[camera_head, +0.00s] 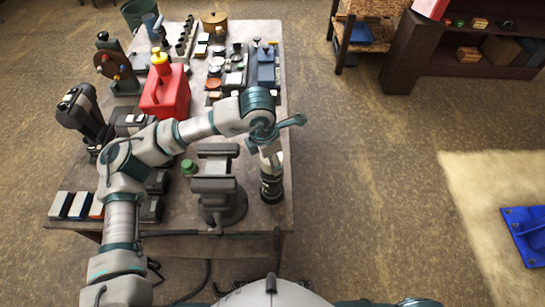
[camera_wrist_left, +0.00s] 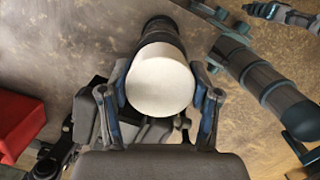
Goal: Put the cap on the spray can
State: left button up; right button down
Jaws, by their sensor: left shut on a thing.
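A dark spray can (camera_head: 271,186) with a pale label stands upright near the right front edge of the workbench, just right of the vise. My left gripper (camera_head: 269,152) points down over its top. In the left wrist view the left gripper (camera_wrist_left: 163,105) is shut on a white round cap (camera_wrist_left: 160,82), one finger on each side. The dark body of the can (camera_wrist_left: 162,28) shows just beyond the cap, in line with it. I cannot tell whether the cap touches or sits on the can.
The grey vise (camera_head: 215,185) stands close left of the can, with a small green round piece (camera_head: 189,167) beside it. A red fuel can (camera_head: 165,93) stands further back. Tools and small parts crowd the bench's rear.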

pick_arm(q)
jog(key=shift+d, duration=0.45)
pick_arm(e)
jog(key=shift+f, duration=0.35)
pick_arm(q)
jog(key=shift+a+r, duration=0.1)
jog(key=shift+a, duration=0.1)
pick_arm(e)
jog(key=shift+a+r, duration=0.1)
jog(key=shift+a, duration=0.05)
pick_arm(q)
jog(key=shift+r, duration=0.1)
jog(key=shift+d+r, duration=0.2)
jog(key=shift+r, duration=0.4)
pick_arm(e)
jog(key=shift+r, duration=0.25)
pick_arm(q)
jog(key=shift+a, duration=0.35)
pick_arm(e)
jog(key=shift+f, duration=0.3)
